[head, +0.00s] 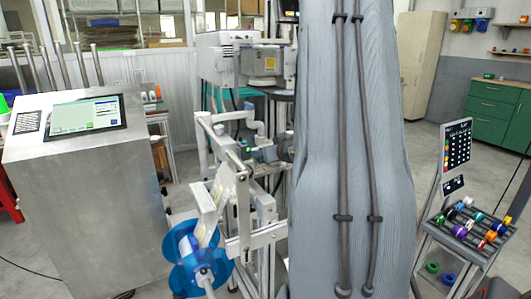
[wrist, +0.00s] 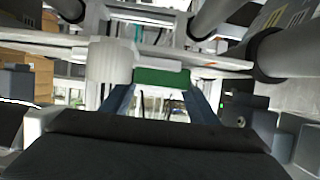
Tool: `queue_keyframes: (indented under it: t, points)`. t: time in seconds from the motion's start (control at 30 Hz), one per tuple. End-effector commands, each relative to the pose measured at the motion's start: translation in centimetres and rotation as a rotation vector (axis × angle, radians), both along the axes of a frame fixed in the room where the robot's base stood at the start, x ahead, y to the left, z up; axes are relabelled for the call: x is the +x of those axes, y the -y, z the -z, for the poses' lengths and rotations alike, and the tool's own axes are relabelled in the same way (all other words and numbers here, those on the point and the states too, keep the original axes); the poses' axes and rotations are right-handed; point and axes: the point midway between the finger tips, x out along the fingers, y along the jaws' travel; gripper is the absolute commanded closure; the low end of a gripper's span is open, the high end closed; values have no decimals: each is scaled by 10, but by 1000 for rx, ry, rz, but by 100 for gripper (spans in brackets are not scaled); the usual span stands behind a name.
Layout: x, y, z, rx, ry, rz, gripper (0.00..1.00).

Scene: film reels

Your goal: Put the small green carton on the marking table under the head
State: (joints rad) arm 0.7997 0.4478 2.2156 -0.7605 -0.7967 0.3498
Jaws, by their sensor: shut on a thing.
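In the wrist view my gripper (wrist: 162,92) has its two dark blue fingers at either side of the small green carton (wrist: 160,77). It is shut on the carton, which shows as a flat green band at the fingertips. In the head view a large grey-sleeved part of my arm fills the right of centre, and neither gripper nor carton shows. A grey box-like head (head: 262,62) stands on the white machine in the middle. A dark flat plate (head: 274,92) lies below it, partly hidden by my arm; I cannot tell whether it is the marking table.
White rails and a blue reel (head: 196,262) stand in front of the machine. A steel console (head: 85,190) is at the left. A rack of coloured spools (head: 468,232) and a green cabinet (head: 497,112) are at the right. Pale bars and grey cylinders crowd the wrist view.

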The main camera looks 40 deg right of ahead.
Motion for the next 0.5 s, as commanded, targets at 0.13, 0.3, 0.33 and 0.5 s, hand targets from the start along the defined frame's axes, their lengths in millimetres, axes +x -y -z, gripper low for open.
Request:
queue_keyframes:
  t: [0.13, 0.3, 0.33, 0.5]
  points:
    - [0, 0, 3, 0, 0, 0, 69]
    - [0, 0, 3, 0, 0, 0, 27]
    - [0, 0, 3, 0, 0, 0, 27]
    - [0, 0, 3, 0, 0, 0, 27]
